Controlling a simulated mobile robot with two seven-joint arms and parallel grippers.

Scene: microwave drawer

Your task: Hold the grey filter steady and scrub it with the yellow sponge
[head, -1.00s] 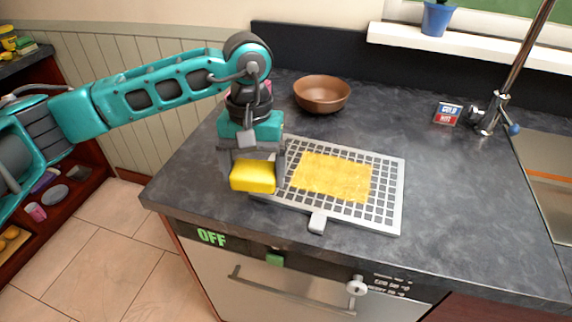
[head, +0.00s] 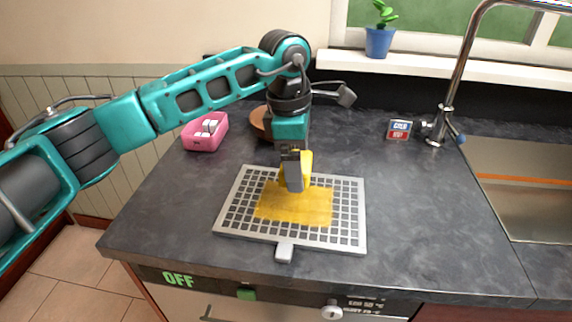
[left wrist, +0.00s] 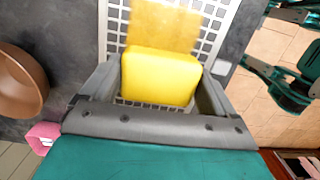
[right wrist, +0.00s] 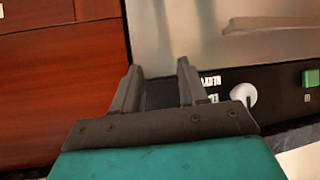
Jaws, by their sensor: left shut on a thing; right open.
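The grey filter (head: 354,207) is a flat metal grid lying on the dark countertop, with a small handle tab at its front edge. A yellow-orange greasy patch (head: 300,206) covers its middle. My left gripper (head: 294,186) is shut on the yellow sponge (left wrist: 160,78) and points down over the filter, at the back part of the patch. In the left wrist view the sponge sits between both fingers. I cannot tell whether it touches the grid. My right gripper (right wrist: 160,80) is open and empty, in front of the cabinet and appliance fronts, away from the filter.
A brown bowl (left wrist: 20,75) and a pink container (head: 205,132) stand at the back left of the counter. The tap (head: 442,117) and sink (head: 520,180) are at the right. The counter right of the filter is clear.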

